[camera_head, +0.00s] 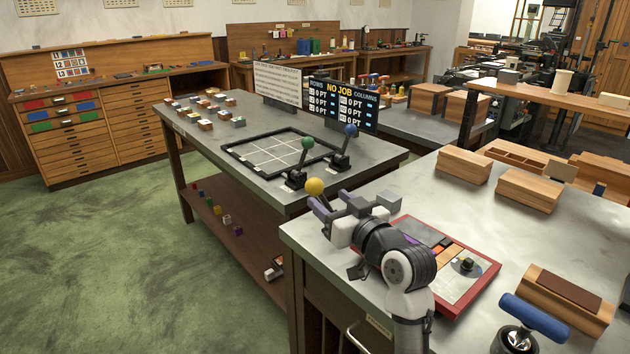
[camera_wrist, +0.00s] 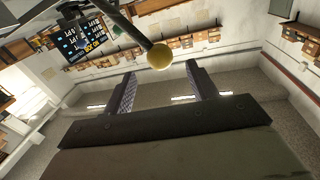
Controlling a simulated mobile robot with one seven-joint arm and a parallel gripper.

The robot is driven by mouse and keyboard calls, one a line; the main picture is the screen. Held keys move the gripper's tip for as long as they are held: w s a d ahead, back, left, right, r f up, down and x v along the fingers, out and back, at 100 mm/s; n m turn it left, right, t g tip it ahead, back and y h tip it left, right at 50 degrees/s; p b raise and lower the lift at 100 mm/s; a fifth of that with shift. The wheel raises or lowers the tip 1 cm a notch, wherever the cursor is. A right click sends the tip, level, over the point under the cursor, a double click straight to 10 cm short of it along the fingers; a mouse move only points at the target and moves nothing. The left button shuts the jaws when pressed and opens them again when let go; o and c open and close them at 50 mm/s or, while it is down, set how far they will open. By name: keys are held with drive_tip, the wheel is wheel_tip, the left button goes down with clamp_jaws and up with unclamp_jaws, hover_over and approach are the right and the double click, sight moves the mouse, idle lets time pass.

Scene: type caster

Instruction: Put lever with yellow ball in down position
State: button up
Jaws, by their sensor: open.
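The yellow ball (camera_head: 314,186) shows in the head view just beyond my gripper (camera_head: 326,200), near the front corner of the far metal-topped table (camera_head: 385,160). Its rod and base cannot be made out there. In the wrist view the yellow ball (camera_wrist: 158,56) sits on a dark rod (camera_wrist: 137,27) that runs toward the upper left. My gripper (camera_wrist: 160,68) has its two fingers wide apart. The ball appears between the fingertip lines, a little ahead of them, with visible gaps on both sides. Nothing is held.
Levers with a green ball (camera_head: 307,142) and a blue ball (camera_head: 351,130) stand close by on black bases. Behind them are a black grid frame (camera_head: 235,155) and a NO JOB display (camera_head: 343,103). A red-edged tray (camera_head: 490,275) lies on the near table.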

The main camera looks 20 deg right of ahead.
sight(320, 191)
drive_tip(key=w, duration=0.2)
drive_tip(key=w+a+p, duration=0.1)
drive_tip(key=w, duration=0.1)
drive_tip(key=w+p, duration=0.1)
drive_tip(key=w, duration=0.2)
drive_tip(key=shift+a, duration=0.15)
clamp_jaws()
